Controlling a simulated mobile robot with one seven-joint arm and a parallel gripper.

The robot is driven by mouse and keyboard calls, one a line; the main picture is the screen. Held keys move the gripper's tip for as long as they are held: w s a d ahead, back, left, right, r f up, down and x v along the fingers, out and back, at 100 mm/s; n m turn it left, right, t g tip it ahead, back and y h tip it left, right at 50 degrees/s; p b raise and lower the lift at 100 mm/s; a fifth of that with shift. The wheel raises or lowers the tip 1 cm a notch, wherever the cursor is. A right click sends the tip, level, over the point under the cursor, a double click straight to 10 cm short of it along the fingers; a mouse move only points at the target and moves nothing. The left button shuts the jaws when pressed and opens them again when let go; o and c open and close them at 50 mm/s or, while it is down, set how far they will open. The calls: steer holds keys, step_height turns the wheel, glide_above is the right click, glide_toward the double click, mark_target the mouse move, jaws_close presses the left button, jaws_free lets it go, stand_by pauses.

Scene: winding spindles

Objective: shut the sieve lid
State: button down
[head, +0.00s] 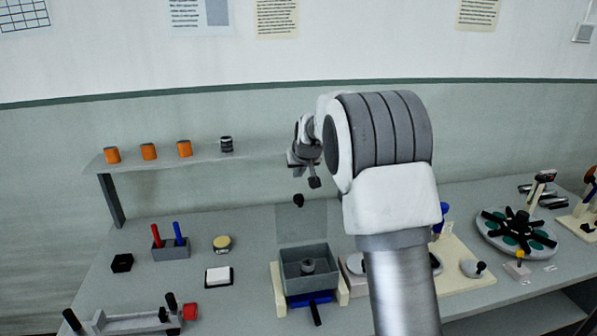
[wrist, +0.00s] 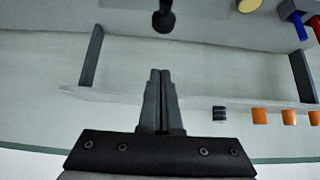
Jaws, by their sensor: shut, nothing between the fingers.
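The sieve is a grey open box (head: 330,262) between two cream side rails on the bench, with a grey ring-like piece (head: 307,266) inside. Its lid (head: 301,226) is a see-through panel standing upright at the box's back edge, so the box is open on top. A black knob (head: 299,200) shows at the lid's upper edge; it also shows in the wrist view at the top (wrist: 163,20). My gripper (head: 314,183) is shut and empty, just above and right of the knob in the head view. In the wrist view its fingertips (wrist: 160,74) appear apart from the knob.
A blue part with a black handle (head: 315,313) sticks out below the box front. A shelf (head: 255,158) with orange cylinders runs behind. A pen holder (head: 171,252) and a white-topped block (head: 219,276) stand left.

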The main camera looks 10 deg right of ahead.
mark_target(299, 195)
steer(key=shift+w+f+p, duration=0.2)
steer(key=shift+f+p, duration=0.35)
steer(key=shift+f, duration=0.9)
steer(key=shift+w+f+p, duration=0.15)
steer(key=shift+f+p, duration=0.35)
steer(key=shift+f, duration=0.95)
steer(key=shift+b, duration=0.65)
steer(key=shift+s+r+t+b, duration=0.15)
steer(key=shift+s+t+b, duration=0.15)
steer(key=shift+s+b, duration=0.05)
steer(key=shift+b, duration=0.3)
